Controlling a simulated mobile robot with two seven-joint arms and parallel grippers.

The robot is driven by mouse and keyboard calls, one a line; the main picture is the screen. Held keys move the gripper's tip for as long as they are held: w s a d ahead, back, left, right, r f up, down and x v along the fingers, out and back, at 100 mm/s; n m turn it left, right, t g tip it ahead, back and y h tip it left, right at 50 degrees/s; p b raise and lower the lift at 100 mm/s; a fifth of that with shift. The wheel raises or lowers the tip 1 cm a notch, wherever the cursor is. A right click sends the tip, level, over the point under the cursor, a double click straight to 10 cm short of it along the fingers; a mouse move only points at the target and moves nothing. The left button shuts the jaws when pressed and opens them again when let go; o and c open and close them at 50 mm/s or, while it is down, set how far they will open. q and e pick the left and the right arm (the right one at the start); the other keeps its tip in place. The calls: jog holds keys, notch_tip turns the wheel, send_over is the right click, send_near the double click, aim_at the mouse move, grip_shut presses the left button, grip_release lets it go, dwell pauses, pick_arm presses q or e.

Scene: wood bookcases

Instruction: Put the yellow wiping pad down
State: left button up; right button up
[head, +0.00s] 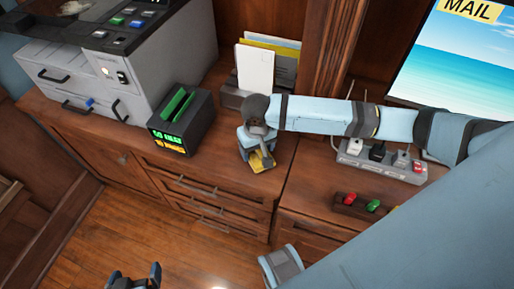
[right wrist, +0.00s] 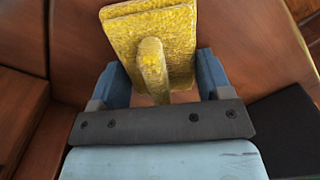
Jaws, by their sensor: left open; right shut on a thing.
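The yellow wiping pad (head: 262,163) is in my right gripper (head: 256,150), over the wooden cabinet top (head: 222,152) near its front edge. I cannot tell whether the pad touches the wood. In the right wrist view, the pad (right wrist: 172,28) and its upright yellow handle (right wrist: 152,68) show between the blue fingers of the right gripper (right wrist: 163,82). My left gripper (head: 136,277) is open and empty, low at the bottom edge of the head view, over the floor.
Left of the pad are a black device with green slots (head: 181,119) and a grey machine (head: 98,62). Behind it is a letter holder (head: 283,70). A power strip (head: 380,160) and a block with coloured buttons (head: 362,206) are at right. Bare wood surrounds the pad.

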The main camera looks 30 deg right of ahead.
pick_arm(q)
jog(key=shift+d+r, duration=0.1)
jog(key=shift+r, duration=0.05)
pick_arm(e)
jog(key=o, duration=0.8)
jog(key=shift+f, duration=0.1)
pick_arm(q)
jog(key=shift+d, duration=0.1)
pick_arm(e)
jog(key=shift+r, duration=0.2)
notch_tip(320, 180, up, 11)
jog(key=shift+f+p, duration=0.1)
jog(key=shift+p, duration=0.9)
pick_arm(q)
jog(key=shift+r, duration=0.35)
pick_arm(e)
jog(key=shift+r, duration=0.55)
